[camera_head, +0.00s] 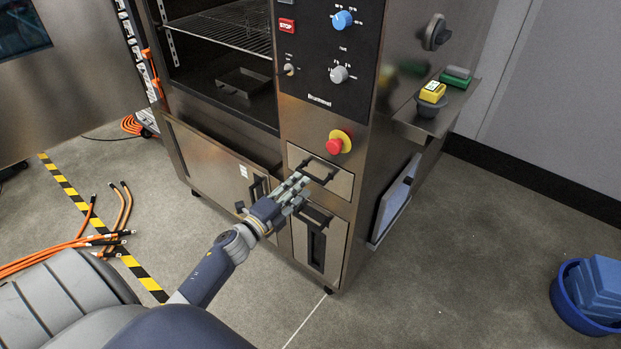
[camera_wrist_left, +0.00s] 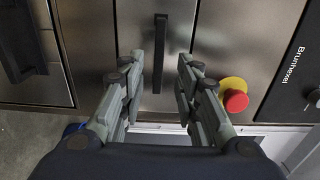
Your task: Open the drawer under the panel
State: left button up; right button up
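The drawer (camera_head: 338,184) is a shut steel front under the black control panel (camera_head: 330,50), with a dark bar handle (camera_head: 322,172). My left gripper (camera_head: 300,184) is in front of the drawer, close to the handle's left end. In the left wrist view, the gripper (camera_wrist_left: 161,72) is open, with its two fingers apart. The drawer handle (camera_wrist_left: 160,45) appears in the gap between them, running up the picture. Nothing is held. I cannot tell whether the fingertips reach past the handle. My right gripper is not in view.
A red emergency button (camera_head: 334,146) on a yellow disc sits just above the drawer. A lower door (camera_head: 318,243) with its own handle lies below. A side shelf (camera_head: 432,118) sticks out at right. Orange cables (camera_head: 60,250) lie on the floor at left; a blue tub (camera_head: 580,310) stands at right.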

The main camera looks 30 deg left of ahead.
aim_at(310, 175)
pick_arm(q)
jog(key=w+b, duration=0.1)
jog(key=w, duration=0.5)
jog(key=shift+d+f, duration=0.1)
jog(key=shift+f, duration=0.05)
grip_shut()
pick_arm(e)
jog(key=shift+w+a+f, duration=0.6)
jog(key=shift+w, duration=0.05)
